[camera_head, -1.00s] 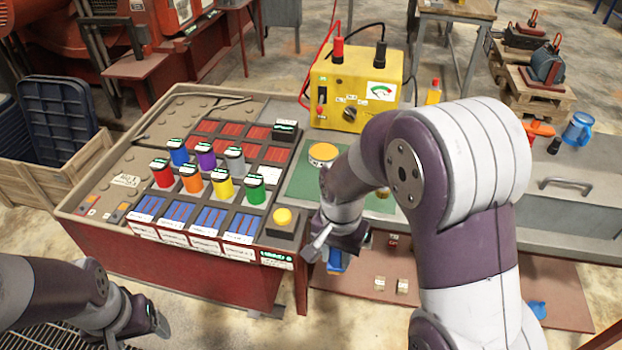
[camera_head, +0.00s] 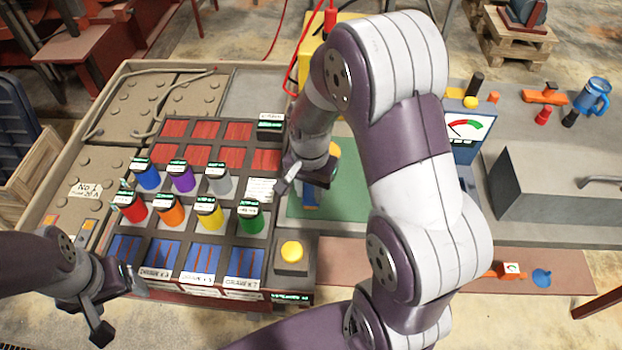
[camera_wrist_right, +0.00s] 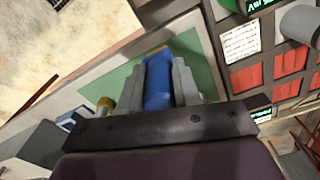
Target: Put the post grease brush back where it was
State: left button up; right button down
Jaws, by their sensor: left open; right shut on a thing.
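My right gripper (camera_head: 303,184) is shut on a blue thing (camera_head: 311,197), which I take to be the post grease brush. It is over the green mat (camera_head: 350,208); I cannot tell whether it touches the mat. The right wrist view shows the blue body (camera_wrist_right: 158,82) between the two grey fingers, with an orange-brown bit at its far end, over the green mat (camera_wrist_right: 118,75). My left gripper (camera_head: 112,312) is open and empty, low at the left, in front of the bench. The brush's former place cannot be told from these frames.
A tray holds several coloured cylinders, including a green one (camera_head: 250,217), left of the mat. A yellow button (camera_head: 291,252) sits near its front corner. A yellow box (camera_head: 312,45) stands behind my right arm. A gauge (camera_head: 467,128) and blue mug (camera_head: 592,97) are to the right.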

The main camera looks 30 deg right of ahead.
jog(key=w+d+f, duration=0.1)
jog(key=f, duration=0.1)
jog(key=w+d+f+p, duration=0.1)
jog(key=w+d+f, duration=0.1)
jog(key=f, duration=0.1)
jog(key=w+d+f, duration=0.1)
jog(key=w+f, duration=0.1)
jog(key=f, duration=0.1)
jog(key=shift+w+d+p, duration=0.2)
jog(key=shift+d+p, duration=0.15)
jog(key=shift+p, duration=0.05)
jog(key=shift+f, duration=0.2)
jog(key=shift+w+f, duration=0.15)
jog(key=shift+f, duration=0.1)
pick_arm(q)
jog(key=shift+s+r, duration=0.15)
jog(key=shift+r, duration=0.8)
pick_arm(e)
jog(key=c, duration=0.8)
grip_release()
pick_arm(q)
jog(key=shift+r, duration=0.1)
pick_arm(e)
jog(key=shift+r, duration=0.15)
